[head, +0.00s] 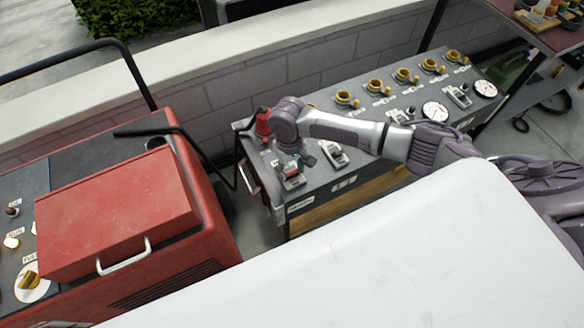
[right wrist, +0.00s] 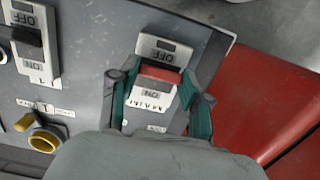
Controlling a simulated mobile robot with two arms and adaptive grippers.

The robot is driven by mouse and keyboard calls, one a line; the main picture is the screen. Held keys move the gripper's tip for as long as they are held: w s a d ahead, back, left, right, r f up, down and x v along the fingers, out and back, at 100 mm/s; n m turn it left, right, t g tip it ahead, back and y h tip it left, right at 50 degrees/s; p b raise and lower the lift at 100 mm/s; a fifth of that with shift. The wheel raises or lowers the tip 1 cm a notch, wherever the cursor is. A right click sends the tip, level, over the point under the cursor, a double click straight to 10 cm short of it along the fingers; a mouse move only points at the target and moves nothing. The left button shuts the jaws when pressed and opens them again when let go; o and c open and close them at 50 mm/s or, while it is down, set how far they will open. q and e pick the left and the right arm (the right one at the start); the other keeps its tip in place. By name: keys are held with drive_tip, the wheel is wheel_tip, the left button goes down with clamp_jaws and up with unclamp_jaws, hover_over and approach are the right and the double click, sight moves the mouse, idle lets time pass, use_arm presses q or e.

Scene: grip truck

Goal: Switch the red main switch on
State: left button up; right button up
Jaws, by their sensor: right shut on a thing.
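The red main switch (head: 291,170) sits at the near left corner of the grey control panel (head: 365,150). In the right wrist view its red lever (right wrist: 158,74) shows between an OFF mark above and ON and MAIN marks below. My right gripper (head: 302,158) reaches down over the switch from the right. Its two teal-lined fingers (right wrist: 160,82) straddle the switch and are shut on it. The exact tilt of the lever is hard to tell. My left gripper is in neither view.
A second switch with a black lever (right wrist: 27,35) stands beside the main switch. A red fire-extinguisher-like object (head: 263,122), yellow knobs (head: 345,98) and dials (head: 435,111) line the panel. A red machine (head: 120,215) stands left, across a narrow gap.

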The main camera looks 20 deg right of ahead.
drive_tip(key=shift+w+a+r+g, duration=0.15)
drive_tip(key=shift+w+g, duration=0.2)
drive_tip(key=shift+g, duration=0.35)
drive_tip(key=shift+w+f+g, duration=0.2)
drive_tip(key=shift+w+g, duration=0.2)
drive_tip(key=shift+g, duration=0.3)
drive_tip(key=g+b, duration=0.1)
drive_tip(key=b, duration=0.2)
drive_tip(key=shift+w+f+g, duration=0.15)
drive_tip(key=shift+w+g, duration=0.2)
drive_tip(key=shift+g, duration=0.05)
drive_tip(key=shift+w+g+b, duration=0.25)
drive_tip(key=shift+g+b, duration=0.45)
drive_tip(key=shift+b, duration=0.4)
drive_tip(key=o, duration=1.2)
drive_tip(key=shift+c, duration=0.2)
drive_tip(key=shift+r, duration=0.2)
